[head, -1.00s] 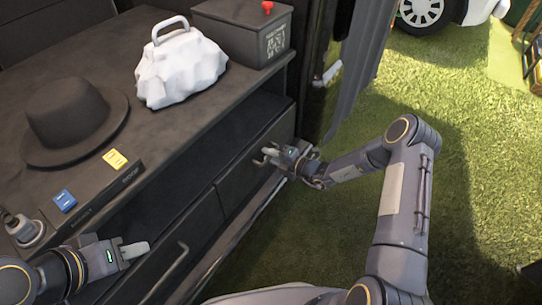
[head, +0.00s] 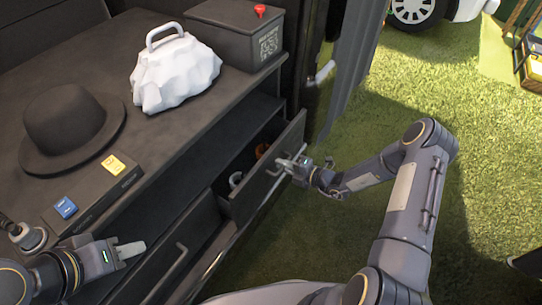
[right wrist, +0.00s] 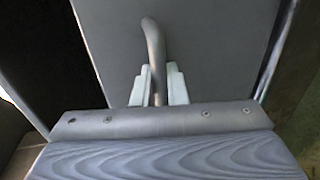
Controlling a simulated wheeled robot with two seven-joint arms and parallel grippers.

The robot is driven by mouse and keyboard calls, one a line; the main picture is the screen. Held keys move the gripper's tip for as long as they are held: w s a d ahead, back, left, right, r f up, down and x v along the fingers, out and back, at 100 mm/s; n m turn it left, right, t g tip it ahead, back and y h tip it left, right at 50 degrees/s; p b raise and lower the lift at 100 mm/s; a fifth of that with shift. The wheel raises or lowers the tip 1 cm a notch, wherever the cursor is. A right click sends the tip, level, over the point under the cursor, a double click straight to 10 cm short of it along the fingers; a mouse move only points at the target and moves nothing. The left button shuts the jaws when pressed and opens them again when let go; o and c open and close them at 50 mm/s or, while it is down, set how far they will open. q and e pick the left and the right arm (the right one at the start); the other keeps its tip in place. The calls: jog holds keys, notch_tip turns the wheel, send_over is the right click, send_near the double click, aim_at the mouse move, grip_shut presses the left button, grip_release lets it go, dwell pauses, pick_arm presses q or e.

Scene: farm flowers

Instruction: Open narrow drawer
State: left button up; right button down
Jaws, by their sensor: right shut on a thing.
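The narrow drawer (head: 268,172) is the right-hand one in the dark cabinet and stands partly pulled out. Inside it show a white ring-like item (head: 236,180) and an orange-brown item (head: 262,151). My right gripper (head: 287,166) is at its front, shut on the bar handle (right wrist: 153,45). In the right wrist view the pale fingers (right wrist: 158,88) sit on both sides of the handle, against the grey drawer front. My left gripper (head: 135,249) is over the cabinet's front left; its finger gap cannot be made out.
The wider drawer (head: 170,262) to the left looks shut. On the cabinet top are a dark hat (head: 65,120), a white lumpy thing with a handle (head: 175,75), a dark box with a red knob (head: 235,35), and blue and yellow blocks. Grass lies open at the right.

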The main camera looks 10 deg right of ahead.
jog(key=f+p+v, duration=0.1)
jog(key=f+v, duration=0.1)
jog(key=v, duration=0.8)
jog(key=f+p+v, duration=0.1)
jog(key=f+v, duration=0.1)
jog(key=v, duration=0.8)
jog(key=shift+s+d, duration=0.45)
jog(key=shift+f, duration=0.1)
jog(key=c, duration=1.5)
grip_release()
jog(key=shift+c, duration=0.2)
jog(key=p+v, duration=0.1)
jog(key=v, duration=0.6)
jog(key=shift+s+d, duration=0.25)
jog(key=shift+s, duration=0.05)
